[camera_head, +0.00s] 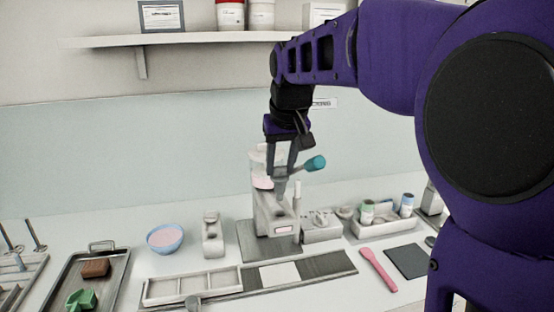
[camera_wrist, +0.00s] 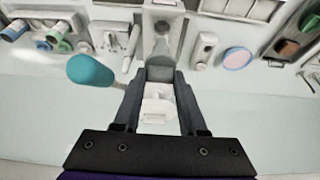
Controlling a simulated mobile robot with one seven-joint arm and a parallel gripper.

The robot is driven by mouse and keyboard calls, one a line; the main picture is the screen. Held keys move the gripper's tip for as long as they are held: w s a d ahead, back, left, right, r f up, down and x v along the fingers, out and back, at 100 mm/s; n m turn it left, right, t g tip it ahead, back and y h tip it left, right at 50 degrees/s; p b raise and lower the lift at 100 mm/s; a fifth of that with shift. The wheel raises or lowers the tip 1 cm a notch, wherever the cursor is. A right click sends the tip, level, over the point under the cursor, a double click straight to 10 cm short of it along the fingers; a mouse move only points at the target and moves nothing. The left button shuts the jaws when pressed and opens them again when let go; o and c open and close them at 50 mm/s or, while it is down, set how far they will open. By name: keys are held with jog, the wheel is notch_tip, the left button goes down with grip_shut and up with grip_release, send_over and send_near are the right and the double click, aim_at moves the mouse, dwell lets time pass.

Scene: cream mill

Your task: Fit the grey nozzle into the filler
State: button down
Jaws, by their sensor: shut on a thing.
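The filler (camera_head: 262,212) is a white upright machine on a grey base plate, with a teal-knobbed lever (camera_head: 315,163) sticking out to its right. My gripper (camera_head: 281,186) points down at the front of the filler's upper part, above its lower body. It is shut on the grey nozzle, a small grey block between the fingertips in the wrist view (camera_wrist: 160,74). In the head view the fingers mostly hide the nozzle. The filler also shows in the wrist view (camera_wrist: 163,18), beyond and between the fingers. I cannot tell whether the nozzle touches the filler.
A blue bowl of pink cream (camera_head: 165,238) and a small white device (camera_head: 213,240) stand left of the filler. A white divided tray (camera_head: 160,291) lies in front. On the right are a white control box (camera_head: 322,232), a bin of jars (camera_head: 385,228) and a pink spatula (camera_head: 378,269).

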aim_at(281, 193)
jog(key=shift+f+b, duration=2.75)
jog(key=shift+f, duration=1.5)
jog(key=shift+c, duration=1.9)
grip_release()
notch_tip(281, 193, up, 6)
jog(key=p, duration=0.5)
jog(key=shift+f, duration=0.1)
